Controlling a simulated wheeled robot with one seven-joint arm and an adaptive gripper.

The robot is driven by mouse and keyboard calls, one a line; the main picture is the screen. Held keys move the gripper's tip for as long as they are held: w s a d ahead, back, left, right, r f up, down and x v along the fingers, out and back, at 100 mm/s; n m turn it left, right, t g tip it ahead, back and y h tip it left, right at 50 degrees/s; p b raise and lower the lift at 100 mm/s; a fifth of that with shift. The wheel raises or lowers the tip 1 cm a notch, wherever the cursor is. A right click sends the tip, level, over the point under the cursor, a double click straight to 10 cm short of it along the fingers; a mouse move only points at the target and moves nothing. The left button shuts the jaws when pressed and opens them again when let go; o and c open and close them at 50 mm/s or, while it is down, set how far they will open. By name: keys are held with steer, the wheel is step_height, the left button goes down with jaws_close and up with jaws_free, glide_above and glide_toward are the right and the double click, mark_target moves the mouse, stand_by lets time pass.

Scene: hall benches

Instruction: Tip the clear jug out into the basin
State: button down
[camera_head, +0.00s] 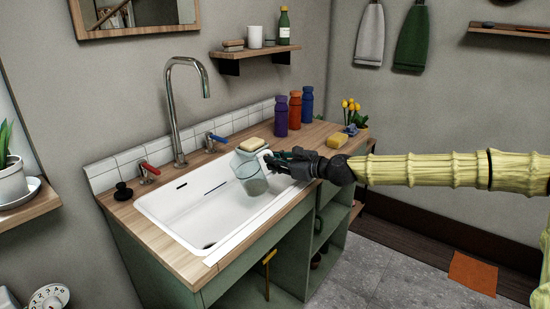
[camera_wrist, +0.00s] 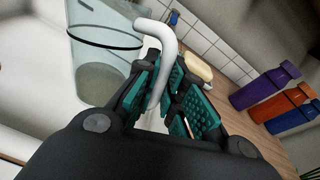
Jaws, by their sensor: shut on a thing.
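The clear jug (camera_head: 252,178) is held over the right part of the white basin (camera_head: 165,208), tilted with its mouth toward the left. In the wrist view the jug (camera_wrist: 100,62) shows see-through walls, a dark line around it and a white handle (camera_wrist: 160,42). My gripper (camera_head: 276,163) reaches in from the right and is shut on the jug's handle; its green-padded fingers (camera_wrist: 170,95) sit around the handle in the wrist view. The drain (camera_head: 208,245) shows in the basin's front part.
A tall tap (camera_head: 178,110) stands behind the basin between a red-handled valve (camera_head: 148,170) and a blue-handled valve (camera_head: 214,140). A soap bar (camera_head: 252,144) lies at the back rim. Purple (camera_head: 281,117), orange (camera_head: 295,111) and blue (camera_head: 307,104) bottles and a sponge (camera_head: 338,141) stand at the right.

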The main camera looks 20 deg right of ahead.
mark_target(267, 150)
steer(key=shift+f+n+h+p, duration=0.2)
steer(key=shift+n+h+p, duration=0.3)
steer(key=shift+p, duration=2.6)
steer(key=shift+a+r+n+g+h+p, duration=0.25)
steer(key=shift+r+n+g+h+p, duration=0.25)
steer(key=shift+p, duration=3.25)
steer(key=shift+a+r+n+h+p, duration=0.25)
steer(key=shift+r+p, duration=0.2)
steer(key=shift+p, duration=1.35)
steer(key=shift+a+r+n+h+p, duration=0.15)
steer(key=shift+r+n+p, duration=0.25)
steer(key=shift+p, duration=1.35)
steer(key=shift+a+r+n+h+p, duration=0.25)
steer(key=shift+r+p, duration=0.25)
steer(key=shift+p, duration=0.95)
steer(key=shift+a+r+n+h+p, duration=0.25)
steer(key=shift+r+p, duration=0.25)
steer(key=shift+p, duration=0.95)
steer(key=shift+a, duration=0.15)
steer(key=shift+s+a+r+n+g+h+p, duration=0.2)
steer(key=shift+r+p, duration=0.15)
steer(key=shift+p, duration=0.2)
steer(key=shift+s+a+r+n+g+h+p, duration=0.1)
steer(key=shift+r+n+p, duration=0.05)
steer(key=shift+r+p, duration=0.3)
steer(key=shift+a+r+p, duration=0.2)
steer(key=shift+a+p, duration=0.05)
steer(key=shift+p, duration=0.25)
